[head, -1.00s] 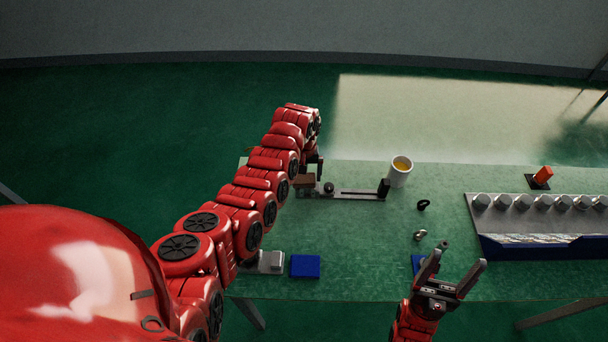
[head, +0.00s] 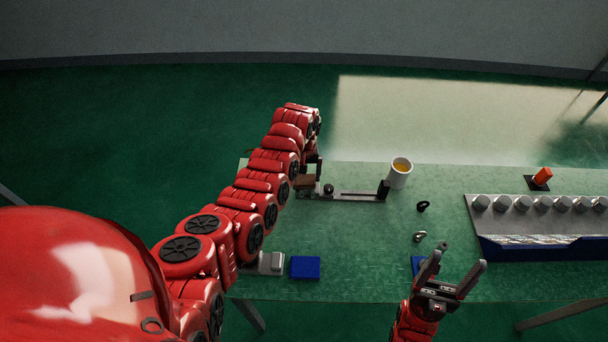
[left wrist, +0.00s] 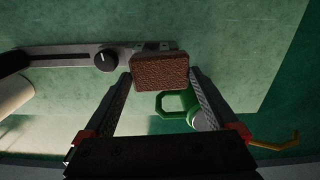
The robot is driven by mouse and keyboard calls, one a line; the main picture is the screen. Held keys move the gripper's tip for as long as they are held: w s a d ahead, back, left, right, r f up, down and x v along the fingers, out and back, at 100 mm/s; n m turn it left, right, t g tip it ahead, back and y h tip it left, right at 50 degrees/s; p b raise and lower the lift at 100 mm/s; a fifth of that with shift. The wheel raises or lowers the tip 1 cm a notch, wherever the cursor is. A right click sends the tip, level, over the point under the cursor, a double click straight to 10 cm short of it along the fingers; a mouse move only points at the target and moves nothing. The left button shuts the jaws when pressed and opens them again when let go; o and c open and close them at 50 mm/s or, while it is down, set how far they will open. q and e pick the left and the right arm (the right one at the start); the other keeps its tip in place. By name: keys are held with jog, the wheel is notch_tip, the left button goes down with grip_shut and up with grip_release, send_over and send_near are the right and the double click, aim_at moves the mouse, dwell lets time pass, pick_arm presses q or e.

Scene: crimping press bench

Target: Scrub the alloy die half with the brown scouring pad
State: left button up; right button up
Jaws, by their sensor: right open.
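The brown scouring pad (left wrist: 160,72) is between the two fingertips of my left gripper (left wrist: 159,76) in the left wrist view, close to both. I cannot tell whether the fingers press on it. In the head view the pad (head: 306,182) shows just below my left gripper (head: 314,170), at the left end of a slotted metal rail (head: 352,194). A grey metal block (head: 271,262), possibly the alloy die half, is at the front left of the bench, partly beside my left arm. My right gripper (head: 449,279) is open and empty over the front edge.
A blue block (head: 305,267) is right of the grey block. A white cup (head: 400,172) stands behind the rail's right end. A grey rack with several round pieces (head: 510,225) is at right. A green ring-shaped object (left wrist: 175,104) lies near the pad. The bench's centre is mostly clear.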

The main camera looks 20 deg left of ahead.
pick_arm(q)
jog(key=c, duration=0.3)
